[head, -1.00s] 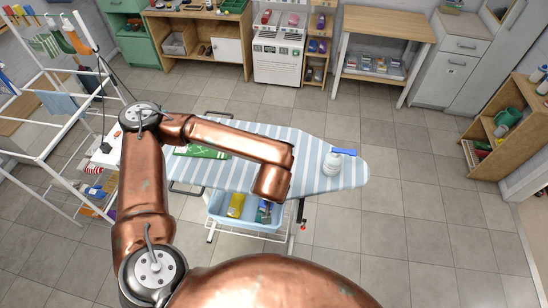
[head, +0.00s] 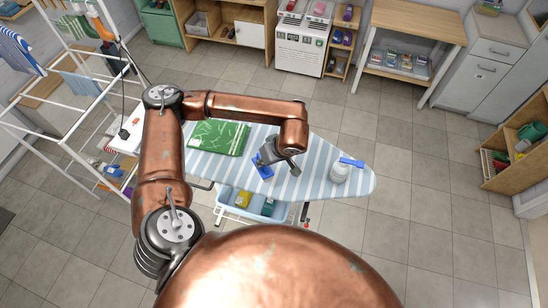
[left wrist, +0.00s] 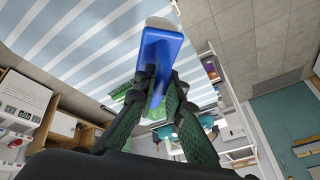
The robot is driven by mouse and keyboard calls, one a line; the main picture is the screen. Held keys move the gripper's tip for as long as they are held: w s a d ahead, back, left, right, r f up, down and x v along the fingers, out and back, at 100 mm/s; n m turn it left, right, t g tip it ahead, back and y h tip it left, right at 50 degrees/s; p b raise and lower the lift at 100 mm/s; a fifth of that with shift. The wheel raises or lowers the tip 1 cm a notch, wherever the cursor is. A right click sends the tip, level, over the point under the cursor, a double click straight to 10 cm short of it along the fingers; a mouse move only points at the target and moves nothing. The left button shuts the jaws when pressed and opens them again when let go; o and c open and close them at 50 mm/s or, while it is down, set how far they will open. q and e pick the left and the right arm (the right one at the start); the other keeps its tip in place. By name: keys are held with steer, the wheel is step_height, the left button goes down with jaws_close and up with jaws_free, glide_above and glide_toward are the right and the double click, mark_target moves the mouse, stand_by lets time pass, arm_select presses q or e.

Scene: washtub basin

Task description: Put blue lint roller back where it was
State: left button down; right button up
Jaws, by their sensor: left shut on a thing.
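My left gripper (head: 266,159) is shut on the blue lint roller (left wrist: 160,58). In the left wrist view the roller stands between the two dark green fingers, with a pale end at the top of the picture. In the head view a blue piece of the roller (head: 264,172) shows below the gripper, over the striped ironing board (head: 315,180). I cannot tell whether it touches the board. My right gripper is not in view.
A green patterned cloth or box (head: 218,138) lies on the board's left part. A light blue basin (head: 277,209) with bottles sits below. A white drying rack (head: 62,75) stands left.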

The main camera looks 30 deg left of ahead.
arm_select(q)
steer(key=w+f+p, duration=0.1)
steer(key=w+f, duration=0.2)
steer(key=w+a+f+p, duration=0.1)
steer(key=w+f, duration=0.2)
steer(key=f, duration=0.1)
steer(key=w+f+p, duration=0.2)
steer(key=w+f, duration=0.1)
steer(key=shift+w+a+f, duration=0.15)
steer(key=shift+w+f, duration=0.2)
steer(key=shift+w, duration=0.05)
steer(key=shift+f, duration=0.25)
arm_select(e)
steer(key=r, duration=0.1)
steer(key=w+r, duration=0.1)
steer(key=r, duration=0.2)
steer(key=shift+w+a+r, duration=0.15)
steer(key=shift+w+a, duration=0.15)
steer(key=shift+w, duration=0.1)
arm_select(q)
steer(key=shift+f+b, duration=0.2)
steer(key=shift+b, duration=0.15)
steer(key=c, duration=2)
jaws_free()
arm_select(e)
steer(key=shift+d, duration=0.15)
arm_select(q)
steer(key=shift+r, duration=0.15)
